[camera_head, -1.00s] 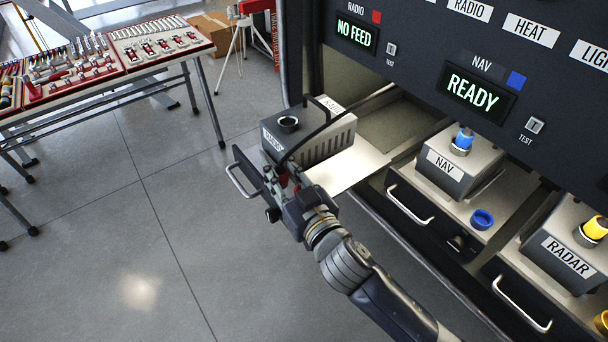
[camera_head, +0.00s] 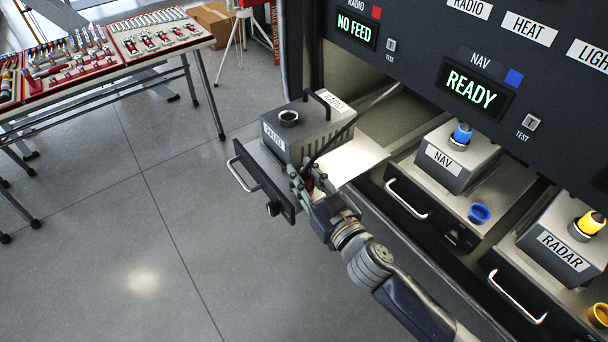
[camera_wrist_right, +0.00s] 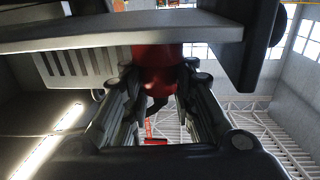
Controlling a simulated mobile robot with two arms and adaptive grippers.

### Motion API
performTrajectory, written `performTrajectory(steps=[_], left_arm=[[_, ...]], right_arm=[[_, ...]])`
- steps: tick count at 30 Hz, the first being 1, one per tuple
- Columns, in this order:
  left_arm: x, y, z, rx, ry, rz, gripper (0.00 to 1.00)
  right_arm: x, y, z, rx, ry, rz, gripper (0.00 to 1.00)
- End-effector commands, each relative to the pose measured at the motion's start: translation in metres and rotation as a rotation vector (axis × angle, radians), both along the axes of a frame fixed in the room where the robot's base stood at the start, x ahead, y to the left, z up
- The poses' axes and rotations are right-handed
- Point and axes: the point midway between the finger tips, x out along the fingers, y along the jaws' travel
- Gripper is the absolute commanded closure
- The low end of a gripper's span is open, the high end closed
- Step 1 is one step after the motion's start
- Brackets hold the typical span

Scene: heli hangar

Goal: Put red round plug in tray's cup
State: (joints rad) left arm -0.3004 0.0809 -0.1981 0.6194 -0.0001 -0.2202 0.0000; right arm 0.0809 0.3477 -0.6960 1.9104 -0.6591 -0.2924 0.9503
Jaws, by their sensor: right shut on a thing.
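The pulled-out RADIO tray (camera_head: 360,160) carries a grey RADIO box (camera_head: 318,131) with an empty black socket (camera_head: 288,118) on top. A black cable runs down from the cabinet to my right gripper. My right gripper (camera_head: 305,178) is at the tray's near right edge, beside the box. It is shut on the red round plug (camera_wrist_right: 157,68), which shows between the fingers in the right wrist view. Only a bit of red shows in the head view. The RADIO tray's cup is not distinguishable; whether the plug touches it I cannot tell. My left gripper is not in view.
The tray's front panel with handle (camera_head: 240,174) juts into the aisle. The NAV box (camera_head: 452,160) with blue plug and blue cup (camera_head: 480,214), and the RADAR box (camera_head: 565,250), stand at right. A tool table (camera_head: 100,60) is at upper left. The left floor is clear.

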Motion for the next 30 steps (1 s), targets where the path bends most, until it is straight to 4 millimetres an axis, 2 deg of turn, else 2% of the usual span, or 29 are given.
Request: performTrajectory(steps=[1, 2, 4, 17, 22, 30], left_arm=[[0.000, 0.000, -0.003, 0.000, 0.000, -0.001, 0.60], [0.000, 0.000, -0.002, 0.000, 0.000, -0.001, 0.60], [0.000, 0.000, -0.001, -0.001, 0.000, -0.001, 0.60], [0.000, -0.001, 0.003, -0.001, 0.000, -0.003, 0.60], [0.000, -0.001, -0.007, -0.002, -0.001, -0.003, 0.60], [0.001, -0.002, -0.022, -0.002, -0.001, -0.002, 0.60]], right_arm=[[0.000, 0.000, -0.004, 0.001, 0.000, 0.000, 1.00], [0.000, 0.000, -0.002, 0.000, 0.001, 0.000, 0.70], [0.000, 0.000, -0.002, 0.000, 0.001, 0.000, 0.55], [0.000, 0.000, 0.003, -0.001, 0.000, 0.000, 0.55], [-0.021, -0.012, -0.003, -0.001, 0.003, 0.001, 0.55], [-0.068, -0.038, -0.004, 0.001, 0.005, 0.001, 0.55]])
